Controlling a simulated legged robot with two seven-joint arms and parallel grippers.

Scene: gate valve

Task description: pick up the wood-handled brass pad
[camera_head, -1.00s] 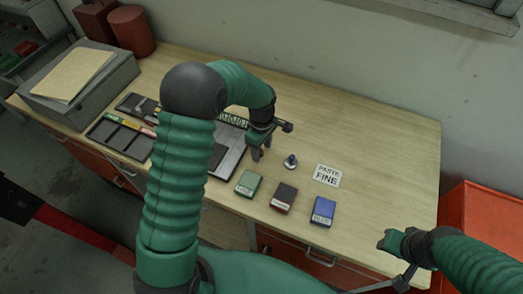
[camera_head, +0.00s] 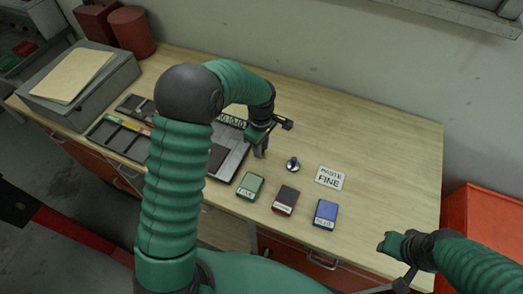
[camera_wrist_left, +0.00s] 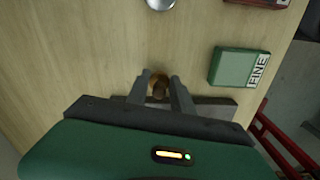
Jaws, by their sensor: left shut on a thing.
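The wood-handled brass pad (camera_wrist_left: 159,86) shows in the left wrist view as a small brown, rounded piece between my fingertips, with a brass-coloured edge. My left gripper (camera_wrist_left: 160,88) is shut on it; the fingers hide its sides. In the head view my left gripper (camera_head: 261,151) points down at the right edge of the dark tray, and the pad is mostly hidden there. I cannot tell whether the pad touches the table. My right gripper (camera_head: 392,243) is at the lower right, apart from the pad; its jaws are not clear.
A silver knobbed piece (camera_head: 292,164) stands right of my left gripper. A green block (camera_head: 250,185), a dark red block (camera_head: 285,199) and a blue block (camera_head: 325,213) lie near the front edge. The table's right side is clear.

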